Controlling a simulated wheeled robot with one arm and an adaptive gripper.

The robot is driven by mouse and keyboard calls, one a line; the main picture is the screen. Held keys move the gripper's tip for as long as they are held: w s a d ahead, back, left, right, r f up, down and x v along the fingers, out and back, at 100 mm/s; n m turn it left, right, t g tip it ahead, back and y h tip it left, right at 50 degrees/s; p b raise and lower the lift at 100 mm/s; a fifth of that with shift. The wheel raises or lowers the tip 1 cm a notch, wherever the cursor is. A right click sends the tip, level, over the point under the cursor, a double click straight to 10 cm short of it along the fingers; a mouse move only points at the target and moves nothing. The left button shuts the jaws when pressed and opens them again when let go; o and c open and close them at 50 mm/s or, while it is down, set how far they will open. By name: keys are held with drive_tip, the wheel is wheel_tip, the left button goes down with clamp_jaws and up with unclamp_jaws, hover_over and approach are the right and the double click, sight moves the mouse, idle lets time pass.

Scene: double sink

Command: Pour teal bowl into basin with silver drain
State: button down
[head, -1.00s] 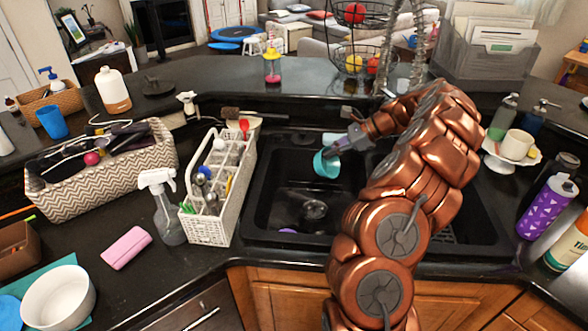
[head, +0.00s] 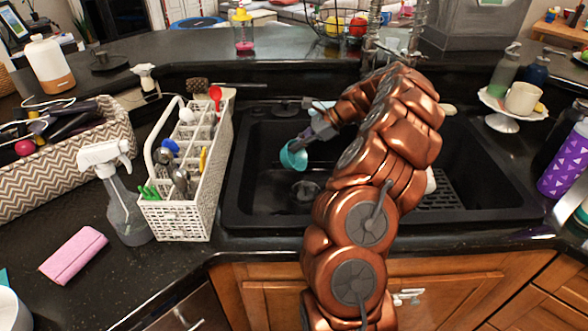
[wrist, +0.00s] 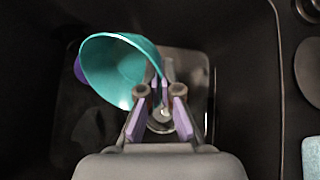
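My gripper (wrist: 160,105) is shut on the rim of the teal bowl (wrist: 120,65), which extends to the left of the fingers in the wrist view. In the head view, the bowl (head: 293,157) is tilted, held above the left basin (head: 268,135) of the black double sink. No contents are visible inside the bowl. A purple item (wrist: 79,70) is partly hidden behind the bowl in the wrist view.
The right basin (head: 490,185) has a dark rack and is partly hidden by my arm. A white utensil caddy (head: 180,220) and spray bottle (head: 120,205) stand left of the sink. A white cake stand (head: 502,121) with a cup stands at right.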

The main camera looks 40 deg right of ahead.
wheel_tip(320, 180, down, 5)
drive_tip(key=b, duration=0.3)
drive_tip(key=shift+w+f+b, duration=0.1)
drive_tip(key=shift+b, duration=0.25)
drive_tip(key=w+a+f+m+g+h+p, duration=0.1)
drive_tip(key=w+a+f+g+h+p, duration=0.45)
drive_tip(key=p, duration=0.45)
wheel_tip(320, 180, up, 12)
drive_tip(key=w+g+p, duration=0.2)
drive_tip(key=g+p, duration=0.1)
drive_tip(key=p, duration=0.2)
drive_tip(key=shift+d+m+p, duration=0.3)
drive_tip(key=shift+d+m, duration=0.1)
drive_tip(key=shift+d, duration=0.05)
drive_tip(key=shift+w+r, duration=0.1)
